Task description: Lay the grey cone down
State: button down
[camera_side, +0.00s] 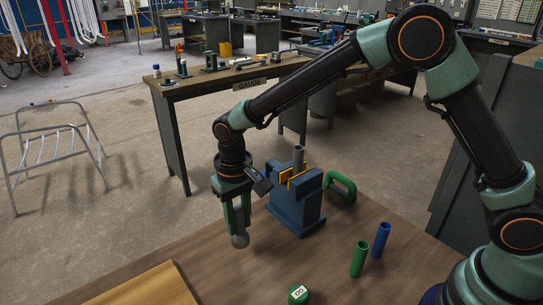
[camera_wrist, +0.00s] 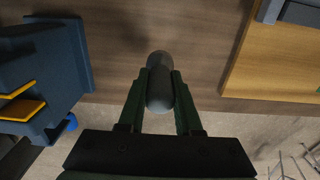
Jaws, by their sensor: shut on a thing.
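The grey cone (camera_wrist: 160,64) is between the two green fingers of my gripper (camera_wrist: 160,78) in the wrist view. Its rounded end sticks out past the fingertips. In the side view my gripper (camera_side: 238,222) points down over the near table, left of the blue vise. The grey end of the cone (camera_side: 240,241) shows below the fingers. The fingers hide part of the cone, and I cannot tell whether it touches the table.
The blue vise (camera_side: 293,216) with yellow jaws holds an upright grey tube (camera_side: 298,157). A green handle (camera_side: 341,186), green tube (camera_side: 359,259), blue tube (camera_side: 380,240) and green labelled cap (camera_side: 298,293) are to the right. A light wooden board (camera_side: 140,287) lies at front left.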

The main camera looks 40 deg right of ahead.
aim_at(240, 233)
jog(key=shift+f, duration=0.45)
jog(key=shift+f, duration=0.35)
jog(key=shift+f, duration=0.3)
jog(key=shift+f, duration=0.35)
jog(key=shift+f, duration=0.35)
jog(key=shift+f, duration=0.1)
jog(key=c, duration=0.5)
grip_release()
jog(key=shift+f, duration=0.1)
